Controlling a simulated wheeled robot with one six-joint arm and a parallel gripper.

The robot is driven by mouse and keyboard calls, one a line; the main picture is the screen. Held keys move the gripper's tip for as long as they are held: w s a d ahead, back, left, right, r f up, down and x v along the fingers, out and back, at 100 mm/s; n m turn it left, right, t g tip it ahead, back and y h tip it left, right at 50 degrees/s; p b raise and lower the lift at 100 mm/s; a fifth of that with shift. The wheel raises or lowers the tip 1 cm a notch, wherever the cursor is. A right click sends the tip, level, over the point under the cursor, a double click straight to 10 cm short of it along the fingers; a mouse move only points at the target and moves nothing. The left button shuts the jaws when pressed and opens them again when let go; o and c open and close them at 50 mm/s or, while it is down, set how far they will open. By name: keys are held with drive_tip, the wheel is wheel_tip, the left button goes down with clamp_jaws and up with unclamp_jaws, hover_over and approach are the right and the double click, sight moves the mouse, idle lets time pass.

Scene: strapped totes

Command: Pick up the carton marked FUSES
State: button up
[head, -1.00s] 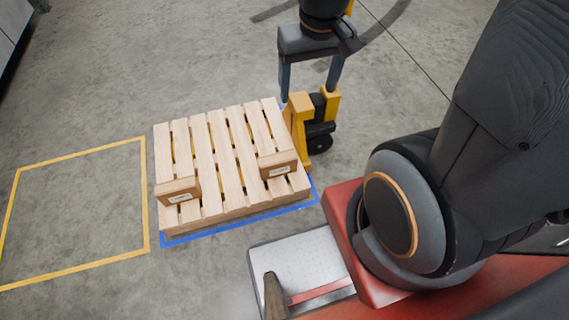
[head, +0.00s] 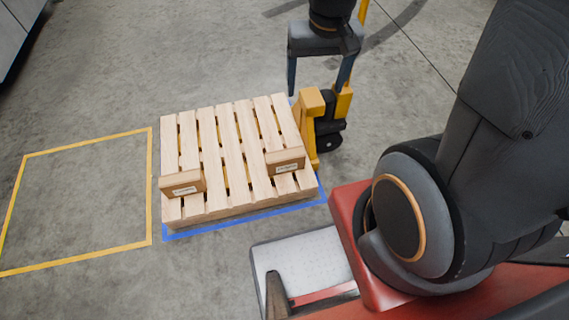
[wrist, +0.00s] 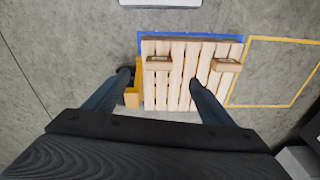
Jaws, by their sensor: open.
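Two small brown cartons stand on a wooden pallet (head: 215,207). One carton (head: 182,183) is at the pallet's left front and the other carton (head: 285,161) is at its right side. Each has a white label, too small to read, so I cannot tell which is marked FUSES. In the wrist view the cartons show at the pallet's far edge, one left (wrist: 159,63) and one right (wrist: 226,65). My gripper (head: 318,93) is open and empty, high above the floor behind the pallet's right end, apart from both cartons. Its two fingers also show in the wrist view (wrist: 160,78).
A yellow pallet jack (head: 322,115) stands at the pallet's right end. Blue tape (head: 240,222) borders the pallet. A yellow taped square (head: 80,200) on the floor at left is empty. A pale flat deck (head: 305,262) lies in front of the pallet.

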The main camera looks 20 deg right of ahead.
sight(287, 154)
drive_tip(key=w+f+m+b, duration=0.5)
drive_tip(key=f+b, duration=0.8)
drive_tip(key=f, duration=0.9)
drive_tip(key=w+f+m+g+b, duration=0.1)
drive_tip(key=w+f+m+b, duration=0.5)
drive_tip(key=w+f+b, duration=0.6)
drive_tip(key=w+d+f+m+b, duration=0.1)
drive_tip(key=w+f+m+b, duration=0.4)
drive_tip(key=f, duration=2.7)
drive_tip(key=shift+w+f+m+b, duration=0.15)
drive_tip(key=shift+w+b, duration=0.95)
drive_tip(key=shift+b, duration=1.4)
drive_tip(key=shift+w+f+m+b, duration=0.15)
drive_tip(key=shift+w+b, duration=0.95)
drive_tip(key=shift+b, duration=1.4)
drive_tip(key=shift+f+b, duration=0.55)
drive_tip(key=shift+f, duration=0.9)
drive_tip(key=f+b, duration=0.1)
drive_tip(key=f, duration=0.2)
drive_tip(key=f+b, duration=0.1)
drive_tip(key=f, duration=0.1)
drive_tip(key=shift+a+b, duration=0.35)
drive_tip(key=shift+a, duration=0.05)
drive_tip(key=c, duration=1.7)
drive_tip(key=shift+c, duration=1.3)
drive_tip(key=shift+r, duration=0.15)
